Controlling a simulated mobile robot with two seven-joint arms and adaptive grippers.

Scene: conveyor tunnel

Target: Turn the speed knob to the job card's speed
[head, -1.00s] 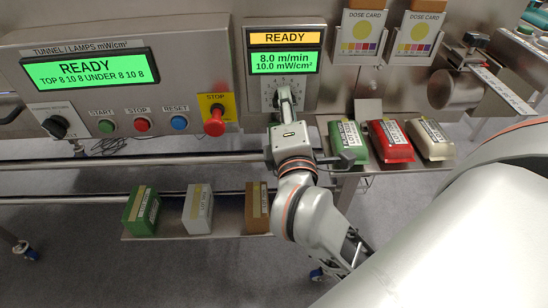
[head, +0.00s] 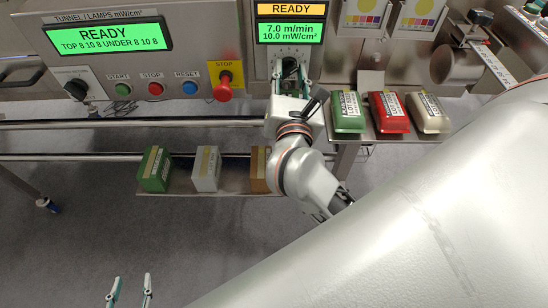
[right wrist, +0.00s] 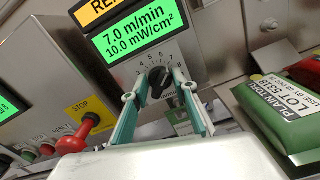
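The speed knob (right wrist: 157,80) is a black knob on a numbered dial plate (right wrist: 150,60) below a small green display (head: 291,32). The display reads 7.0 m/min and 10.0 mW/cm². My right gripper (head: 291,82) is at the knob. In the right wrist view its fingers (right wrist: 160,95) stand open on either side of the knob, with gaps visible. The knob's exact pointer direction is hard to read. My left gripper (head: 131,290) is open and empty at the bottom of the head view, far from the panel. I cannot make out a job card.
A red stop button (head: 224,88) sticks out left of the knob. A larger panel display (head: 108,35) reads READY. A shelf to the right holds green (head: 348,112), red (head: 388,112) and cream (head: 428,112) packs. A lower shelf holds several boxes. Dose cards (head: 360,18) hang above.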

